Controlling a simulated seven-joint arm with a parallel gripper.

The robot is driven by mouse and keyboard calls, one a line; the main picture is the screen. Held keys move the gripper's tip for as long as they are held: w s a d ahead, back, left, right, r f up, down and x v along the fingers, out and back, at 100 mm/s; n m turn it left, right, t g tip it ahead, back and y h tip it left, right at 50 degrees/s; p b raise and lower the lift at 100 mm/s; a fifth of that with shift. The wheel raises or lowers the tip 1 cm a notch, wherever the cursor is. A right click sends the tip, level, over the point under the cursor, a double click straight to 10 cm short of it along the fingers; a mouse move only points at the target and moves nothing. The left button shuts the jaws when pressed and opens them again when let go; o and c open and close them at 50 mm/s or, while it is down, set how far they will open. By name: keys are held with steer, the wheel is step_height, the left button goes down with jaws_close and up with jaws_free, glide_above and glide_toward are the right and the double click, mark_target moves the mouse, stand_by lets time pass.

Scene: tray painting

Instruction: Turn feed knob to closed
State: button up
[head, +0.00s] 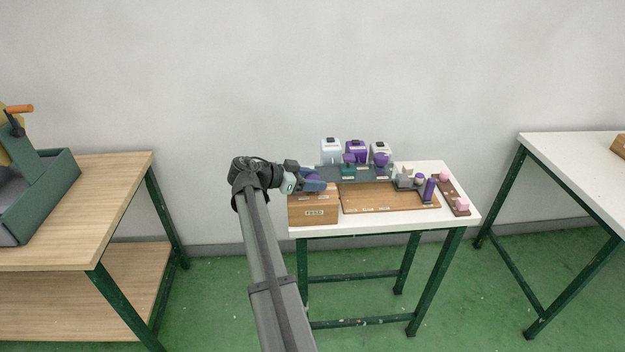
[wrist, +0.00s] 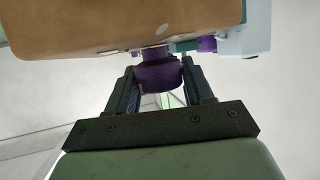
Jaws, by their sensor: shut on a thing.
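The feed box (head: 313,207) is a brown box with a FEED label at the left end of the white table. In the wrist view its brown body (wrist: 120,28) fills the top. A purple knob (wrist: 160,76) stands out from it. My gripper (wrist: 160,88) is shut on this knob, with one dark finger on each side. In the head view my gripper (head: 314,182) is at the upper part of the feed box, and the arm hides some of it. The knob's pointer or setting marks cannot be made out in either view.
A brown tray (head: 390,208) lies to the right of the box. White and purple containers (head: 356,150) stand behind. A purple upright piece (head: 429,190) and a dark strip with pink blocks (head: 452,197) are at the right. Other tables stand apart on both sides.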

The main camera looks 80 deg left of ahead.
steer(key=shift+d+n+g+y, duration=0.25)
steer(key=shift+n+g+y, duration=0.25)
steer(key=shift+n+y, duration=0.65)
steer(key=n+g+y, duration=0.2)
steer(key=n+y, duration=0.1)
steer(key=shift+w+g+y, duration=0.1)
steer(key=shift+g+y, duration=0.15)
steer(key=shift+g, duration=0.05)
steer(key=n+g+y, duration=0.1)
steer(key=n+g, duration=0.2)
steer(key=n+g+y, duration=0.2)
steer(key=n+g, duration=0.1)
steer(key=shift+a+n, duration=0.2)
steer(key=shift+n, duration=0.15)
steer(key=shift+a+n+g, duration=0.1)
steer(key=shift+n+g, duration=3)
steer(key=shift+g, duration=0.8)
steer(key=n+g+h, duration=0.2)
steer(key=n+g, duration=0.1)
steer(key=shift+n, duration=0.3)
steer(key=shift+n+g+h, duration=0.7)
steer(key=shift+g, duration=0.2)
steer(key=shift+f, duration=0.1)
